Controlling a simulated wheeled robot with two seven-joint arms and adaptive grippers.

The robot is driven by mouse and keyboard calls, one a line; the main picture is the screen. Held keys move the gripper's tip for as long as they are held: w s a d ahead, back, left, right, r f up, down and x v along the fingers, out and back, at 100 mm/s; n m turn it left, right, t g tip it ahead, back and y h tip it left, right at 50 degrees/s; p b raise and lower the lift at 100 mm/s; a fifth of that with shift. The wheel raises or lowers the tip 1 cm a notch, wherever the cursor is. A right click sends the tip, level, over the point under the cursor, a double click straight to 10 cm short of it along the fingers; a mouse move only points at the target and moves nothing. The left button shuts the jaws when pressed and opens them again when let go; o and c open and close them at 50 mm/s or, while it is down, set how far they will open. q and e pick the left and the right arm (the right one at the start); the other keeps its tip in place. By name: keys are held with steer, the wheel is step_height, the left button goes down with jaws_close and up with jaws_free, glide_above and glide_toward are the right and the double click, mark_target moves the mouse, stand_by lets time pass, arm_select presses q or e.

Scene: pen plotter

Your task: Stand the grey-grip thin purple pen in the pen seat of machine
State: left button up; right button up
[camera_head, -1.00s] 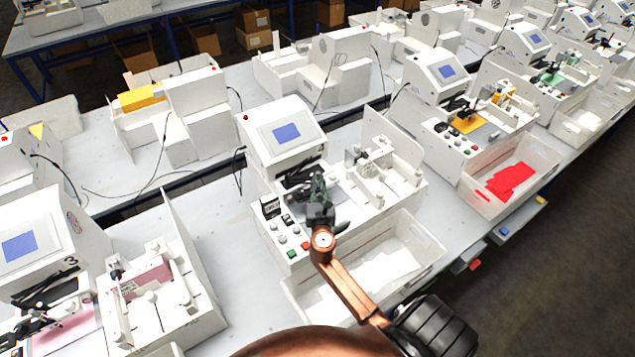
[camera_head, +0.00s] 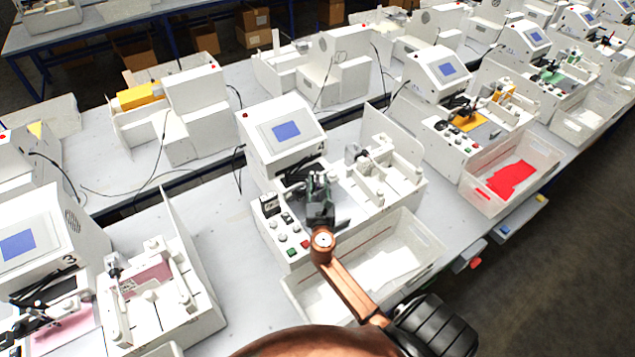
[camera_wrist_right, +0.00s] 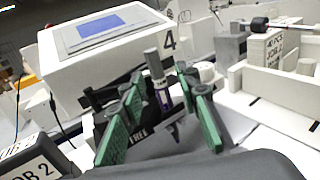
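In the right wrist view, a thin pen (camera_wrist_right: 160,85) with a grey upper part and a purple-and-white body stands nearly upright at machine 4 (camera_wrist_right: 110,45). My right gripper (camera_wrist_right: 160,100) is open, with its green-padded fingers on either side of the pen and visible gaps beside it. My left gripper is not in view.
A clear bin (camera_head: 420,238) with white sheets stands in front of machine 4. White fixture blocks (camera_head: 395,175) and an upright panel are right of the gripper. Buttons (camera_head: 285,235) are at its left. Machine 3 (camera_head: 35,235) stands at the left.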

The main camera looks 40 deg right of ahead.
steer(key=v, duration=1.2)
